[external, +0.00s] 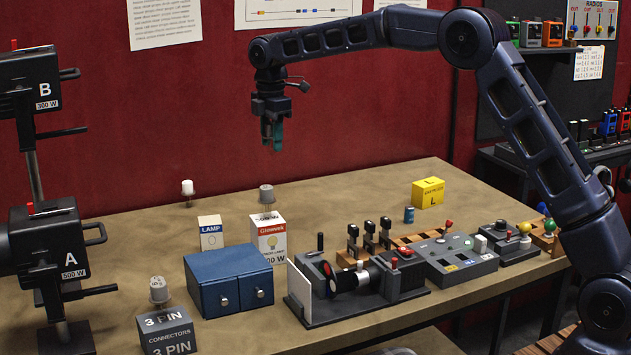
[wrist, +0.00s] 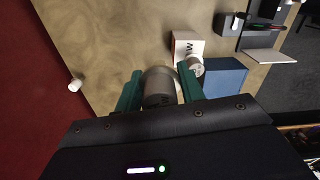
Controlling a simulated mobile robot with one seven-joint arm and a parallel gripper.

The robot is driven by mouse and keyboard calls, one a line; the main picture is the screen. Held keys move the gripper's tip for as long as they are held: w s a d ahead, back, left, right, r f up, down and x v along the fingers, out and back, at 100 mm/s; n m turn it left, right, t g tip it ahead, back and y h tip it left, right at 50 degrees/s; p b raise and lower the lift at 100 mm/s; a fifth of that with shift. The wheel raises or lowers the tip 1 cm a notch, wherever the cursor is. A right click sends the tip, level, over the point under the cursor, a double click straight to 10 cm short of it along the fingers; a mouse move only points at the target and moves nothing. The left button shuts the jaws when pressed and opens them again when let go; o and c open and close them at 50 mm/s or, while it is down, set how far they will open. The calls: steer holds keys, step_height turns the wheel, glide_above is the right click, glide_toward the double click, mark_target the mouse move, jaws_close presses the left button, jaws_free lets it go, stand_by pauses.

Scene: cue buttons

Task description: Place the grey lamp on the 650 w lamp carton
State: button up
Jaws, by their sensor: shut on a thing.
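My gripper (external: 272,140) hangs high above the table's back left part, pointing down. In the wrist view, its green fingers (wrist: 160,88) are shut on a grey cylindrical lamp (wrist: 160,80). A white carton with red lettering (external: 270,240) stands behind the blue cabinet; its wattage is hard to read. It also shows in the wrist view (wrist: 187,42), beyond the held lamp. A smaller carton marked LAMP (external: 210,235) stands to its left, its wattage not legible. Another grey lamp (external: 266,194) appears at the red-lettered carton's top; I cannot tell whether on or behind it.
A white lamp (external: 188,188) stands at the back left. Another grey lamp (external: 159,291) shows at the dark 3 PIN box (external: 168,332). The blue cabinet (external: 228,280) and optical equipment (external: 350,290) fill the front. The table's back middle is clear, with a yellow box (external: 428,192) farther right.

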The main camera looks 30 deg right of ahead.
steer(key=w+a+r, duration=0.1)
steer(key=a+r, duration=0.2)
steer(key=a, duration=0.5)
steer(key=w+a+r, duration=0.1)
steer(key=a+r, duration=0.1)
steer(key=a, duration=0.5)
glide_above(210, 220)
step_height(210, 220, down, 19)
steer(key=shift+f, duration=0.1)
steer(key=shift+f, duration=0.2)
steer(key=o, duration=1)
